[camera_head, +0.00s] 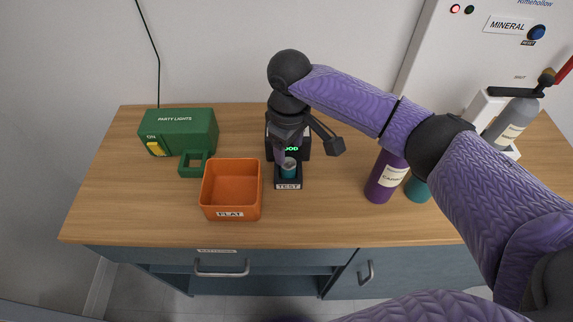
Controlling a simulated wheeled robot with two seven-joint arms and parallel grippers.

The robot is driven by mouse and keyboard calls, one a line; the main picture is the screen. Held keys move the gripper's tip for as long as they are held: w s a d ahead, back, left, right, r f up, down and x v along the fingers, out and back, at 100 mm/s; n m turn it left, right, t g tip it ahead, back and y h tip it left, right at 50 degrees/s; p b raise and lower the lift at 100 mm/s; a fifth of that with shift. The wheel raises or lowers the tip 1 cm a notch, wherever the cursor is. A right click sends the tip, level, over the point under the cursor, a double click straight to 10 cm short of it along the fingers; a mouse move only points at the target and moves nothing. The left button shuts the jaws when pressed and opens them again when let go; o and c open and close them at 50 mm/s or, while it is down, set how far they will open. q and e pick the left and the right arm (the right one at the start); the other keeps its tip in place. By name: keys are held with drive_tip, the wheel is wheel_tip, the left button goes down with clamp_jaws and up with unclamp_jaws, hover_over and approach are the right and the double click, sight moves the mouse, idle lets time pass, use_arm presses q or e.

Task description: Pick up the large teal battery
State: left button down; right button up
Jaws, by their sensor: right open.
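The large teal battery (289,170) stands upright in the black tester (288,184) labelled TEST, near the middle of the counter. Only its upper part shows, with a pale top. My right gripper (308,149) is above and around the tester area, with its fingers spread apart and nothing seen between them. One finger reaches to the right of the battery, and the other is close to it, partly overlapping the view of the tester. I cannot tell whether that finger touches the battery. Green letters "OOD" show on the tester's screen, partly covered by the gripper. My left gripper is not in view.
An orange bin (231,214) labelled FLAT stands just left of the tester. A green PARTY LIGHTS box (180,128) is further left. The wooden counter's front strip (330,228) is clear.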

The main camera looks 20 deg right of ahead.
sight(288, 163)
wheel_tip(288, 163, down, 5)
drive_tip(key=shift+s+f+b, duration=0.1)
drive_tip(key=shift+s+b, duration=0.05)
drive_tip(key=shift+b, duration=0.6)
drive_tip(key=shift+f, duration=0.15)
clamp_jaws()
